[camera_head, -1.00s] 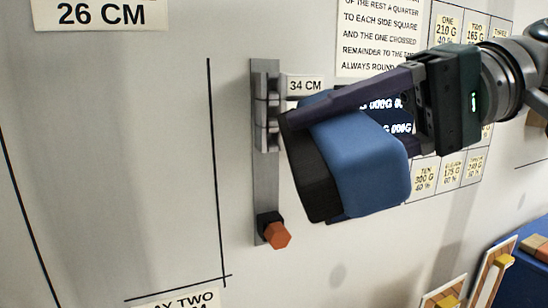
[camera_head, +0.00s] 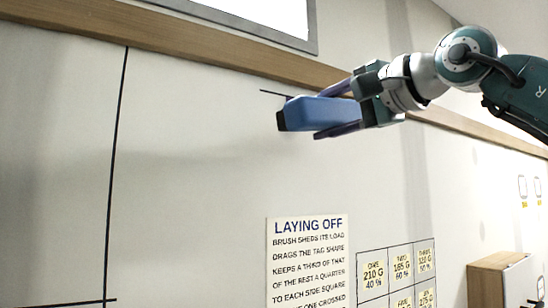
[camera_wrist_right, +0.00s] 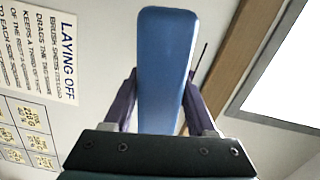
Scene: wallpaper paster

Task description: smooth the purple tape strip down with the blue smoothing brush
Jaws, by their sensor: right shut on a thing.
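My right gripper (camera_head: 326,112) comes in from the right, high in the head view. It is shut on the blue smoothing brush (camera_head: 310,114), with one dark purple finger above and one below. The brush is a blue block with a black end that points left, in front of the upper wall. In the right wrist view the brush (camera_wrist_right: 166,70) stands lengthwise between the two fingers. I cannot make out the purple tape strip in either current view. Whether the brush touches the wall cannot be told. My left gripper is not in view.
A wooden rail (camera_head: 200,50) runs along the wall's top below a grey-framed bright panel (camera_head: 270,15). Dark lines mark the pale wall. A "LAYING OFF" sign (camera_head: 308,260) and a grid of labels (camera_head: 395,275) are below. A wooden box (camera_head: 490,280) stands at lower right. The left wall is clear.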

